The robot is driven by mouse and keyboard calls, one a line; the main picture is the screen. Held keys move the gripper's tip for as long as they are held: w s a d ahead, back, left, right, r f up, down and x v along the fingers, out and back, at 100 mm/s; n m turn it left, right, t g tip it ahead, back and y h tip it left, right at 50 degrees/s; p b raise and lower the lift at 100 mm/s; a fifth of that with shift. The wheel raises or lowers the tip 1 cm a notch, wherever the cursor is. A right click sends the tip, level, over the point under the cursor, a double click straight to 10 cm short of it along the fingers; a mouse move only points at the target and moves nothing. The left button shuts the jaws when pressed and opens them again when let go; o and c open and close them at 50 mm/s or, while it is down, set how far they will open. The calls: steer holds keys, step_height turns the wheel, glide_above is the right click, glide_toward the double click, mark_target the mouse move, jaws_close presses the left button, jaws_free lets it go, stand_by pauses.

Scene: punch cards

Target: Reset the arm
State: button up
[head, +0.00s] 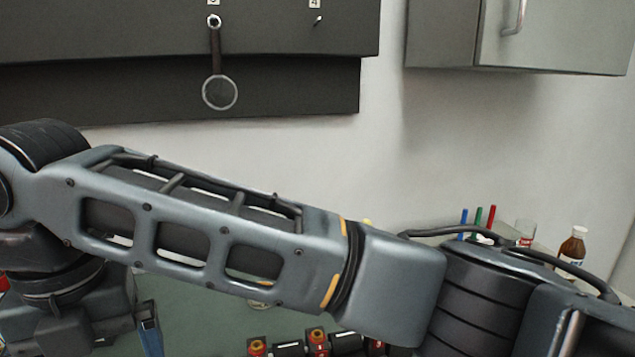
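My arm (240,235) stretches across the lower half of the head view, from the left edge to the lower right corner. Its long grey-blue link slopes down to the right into a grey block and a dark ribbed joint (480,290). My gripper does not show in this view, so its opening and anything in it are hidden. The arm covers much of the green surface (200,325) behind it.
A dark wall panel (290,90) carries a hanging round-ended tool (219,85) and an empty peg (318,20). A grey cabinet (440,40) hangs upper right. Pens (477,220), a glass (525,232) and a brown bottle (572,245) stand behind the arm. Red-and-black items (318,340) lie below.

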steer(key=s+a+f+m+g+y, duration=0.2)
steer(key=s+a+f+m+y, duration=0.55)
steer(key=m+y, duration=0.25)
steer(key=d+f+m+t, duration=0.3)
steer(key=d+m+t, duration=0.1)
steer(key=d+m, duration=0.2)
steer(key=d+f+m+t, duration=0.3)
steer(key=d+m+t, duration=0.1)
steer(key=d+m, duration=0.3)
steer(key=w+d+f+m+t, duration=0.1)
steer(key=d+f+m+t, duration=0.2)
steer(key=d+m, duration=0.4)
steer(key=shift+w+m+t+y, duration=0.1)
steer(key=shift+m+t+y, duration=0.2)
steer(key=shift+m+t, duration=0.35)
steer(key=s+d+f+m+t+h, duration=0.15)
steer(key=s+d+m+h, duration=0.3)
steer(key=d, duration=0.55)
steer(key=s+d+f+m+t+h, duration=0.15)
steer(key=s+d+m+h, duration=0.35)
steer(key=d, duration=0.6)
steer(key=s+d+r+t+h, duration=0.1)
steer(key=s+d+r+t, duration=0.1)
steer(key=s+d+r, duration=0.75)
step_height(320, 180, down, 12)
steer(key=s+b, duration=0.2)
steer(key=b, duration=0.8)
steer(key=shift+d+m, duration=0.15)
steer(key=shift+m, duration=0.25)
